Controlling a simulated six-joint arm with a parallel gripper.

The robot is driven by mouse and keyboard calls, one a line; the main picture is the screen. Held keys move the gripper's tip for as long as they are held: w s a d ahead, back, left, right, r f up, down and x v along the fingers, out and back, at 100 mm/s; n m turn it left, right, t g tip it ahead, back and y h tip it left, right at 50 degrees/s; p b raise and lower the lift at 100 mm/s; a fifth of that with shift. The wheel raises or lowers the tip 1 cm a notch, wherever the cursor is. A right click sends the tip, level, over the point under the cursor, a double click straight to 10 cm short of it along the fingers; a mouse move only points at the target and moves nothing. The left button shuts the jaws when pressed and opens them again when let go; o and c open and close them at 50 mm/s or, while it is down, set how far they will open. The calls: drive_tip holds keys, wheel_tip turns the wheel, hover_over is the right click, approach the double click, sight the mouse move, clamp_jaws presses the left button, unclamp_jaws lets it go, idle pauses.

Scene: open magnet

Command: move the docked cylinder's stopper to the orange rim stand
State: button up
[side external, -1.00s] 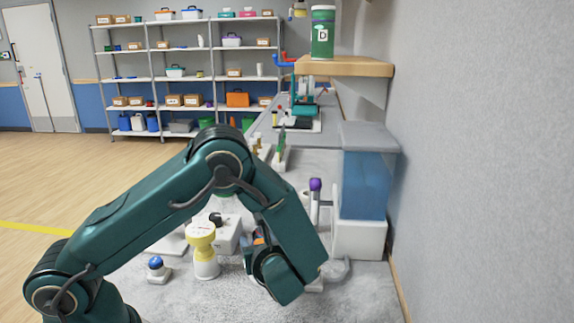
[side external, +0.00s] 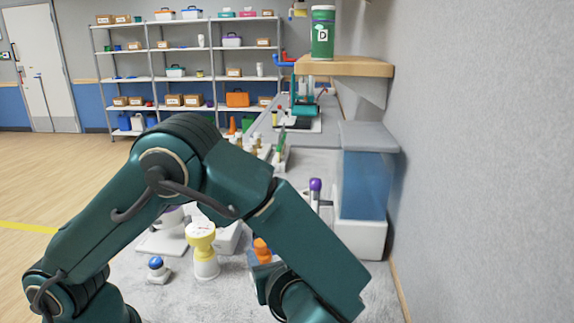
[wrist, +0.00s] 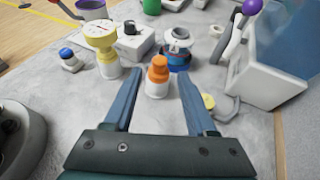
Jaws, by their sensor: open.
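My gripper (wrist: 157,82) is open, its two blue fingers spread on either side of a white cylinder with an orange top (wrist: 158,68); I cannot tell if they touch it. The orange top also shows in the side view (side external: 262,250), partly behind my arm. A purple-topped piece (side external: 315,188) stands upright by the blue tank; its purple top shows at the wrist view's upper edge (wrist: 252,6). A white flanged piece (wrist: 178,42) sits on a blue and red base (wrist: 178,61). I cannot tell for sure which of these are the docked cylinder, its stopper and the orange rim stand.
A yellow-topped gauge (wrist: 101,36) and a blue-knobbed block (wrist: 69,58) stand to the left. A white block with a black knob (wrist: 130,28) is behind. The blue tank (side external: 363,185) and wall close off the right.

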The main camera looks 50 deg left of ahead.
drive_tip(key=s+r+n+h, duration=0.3)
drive_tip(key=s+n+h, duration=0.2)
drive_tip(key=n, duration=0.6)
drive_tip(key=s+d+r+n+h, duration=0.1)
drive_tip(key=s+r+n+h, duration=0.2)
drive_tip(key=n, duration=0.8)
drive_tip(key=s+h, duration=0.2)
drive_tip(key=h, duration=0.2)
drive_tip(key=shift+s+r+t, duration=0.2)
drive_tip(key=shift+r+t, duration=0.05)
drive_tip(key=shift+t, duration=0.05)
drive_tip(key=shift+c, duration=0.4)
